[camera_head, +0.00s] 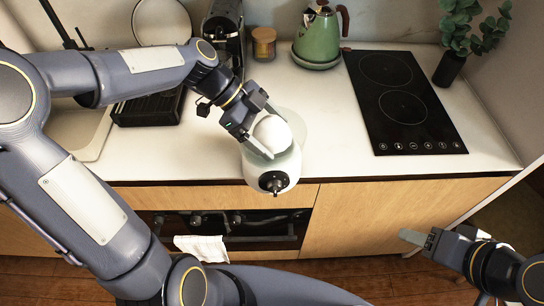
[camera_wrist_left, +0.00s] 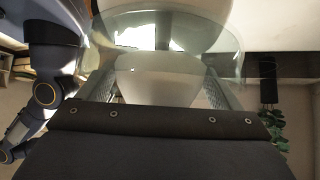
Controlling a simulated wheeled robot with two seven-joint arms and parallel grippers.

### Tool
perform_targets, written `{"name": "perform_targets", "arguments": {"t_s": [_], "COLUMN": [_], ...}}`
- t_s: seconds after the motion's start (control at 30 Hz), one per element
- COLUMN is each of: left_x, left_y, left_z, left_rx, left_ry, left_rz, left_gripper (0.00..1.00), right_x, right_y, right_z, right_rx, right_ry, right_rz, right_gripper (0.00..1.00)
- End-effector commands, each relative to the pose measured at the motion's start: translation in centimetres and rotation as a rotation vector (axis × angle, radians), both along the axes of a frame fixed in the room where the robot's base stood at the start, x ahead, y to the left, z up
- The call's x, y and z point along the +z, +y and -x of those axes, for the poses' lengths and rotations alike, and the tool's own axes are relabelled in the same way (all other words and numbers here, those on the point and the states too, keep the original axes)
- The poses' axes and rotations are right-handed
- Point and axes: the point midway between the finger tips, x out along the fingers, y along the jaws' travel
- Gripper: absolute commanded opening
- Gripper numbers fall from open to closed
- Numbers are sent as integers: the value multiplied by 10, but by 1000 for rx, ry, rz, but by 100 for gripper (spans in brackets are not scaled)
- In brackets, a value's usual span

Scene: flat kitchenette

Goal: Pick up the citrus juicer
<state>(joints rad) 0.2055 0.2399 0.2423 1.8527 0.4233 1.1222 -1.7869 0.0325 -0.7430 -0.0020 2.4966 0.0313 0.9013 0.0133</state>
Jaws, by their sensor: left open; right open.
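The citrus juicer (camera_head: 265,170) stands at the counter's front edge, with a white body, a clear bowl rim, a pale dome on top and a dark spout in front. My left gripper (camera_head: 273,131) is open at its top, with one finger on each side of the dome. In the left wrist view the dome (camera_wrist_left: 160,82) lies between the two fingers, with the clear bowl beyond. I cannot tell whether the fingers touch it. My right gripper (camera_head: 411,238) is open and empty, low in front of the cabinet and away from the juicer.
A green kettle (camera_head: 318,38), a small amber jar (camera_head: 264,42) and a coffee machine (camera_head: 226,30) stand at the back. A black cooktop (camera_head: 402,102) is on the right, with a plant (camera_head: 462,48) behind it. The counter between juicer and cooktop is clear.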

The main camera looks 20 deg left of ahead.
Motion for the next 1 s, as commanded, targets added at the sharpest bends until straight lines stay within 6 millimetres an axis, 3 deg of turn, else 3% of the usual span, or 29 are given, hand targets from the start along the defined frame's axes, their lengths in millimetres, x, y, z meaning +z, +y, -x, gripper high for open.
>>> {"name": "perform_targets", "arguments": {"t_s": [0.27, 0.87, 1.0], "left_x": [-4, -4, 0], "left_y": [-4, -3, -4], "left_z": [0, 0, -1], "left_rx": [1, 1, 1], "left_ry": [-1, 0, -5], "left_rz": [0, -1, 3], "left_gripper": [86, 10, 10], "right_x": [1, 1, 1], "right_y": [0, 0, 0], "right_z": [0, 0, 0], "right_rx": [0, 0, 0], "right_ry": [0, 0, 0], "right_rz": [0, 0, 0], "right_gripper": [55, 55, 55]}}
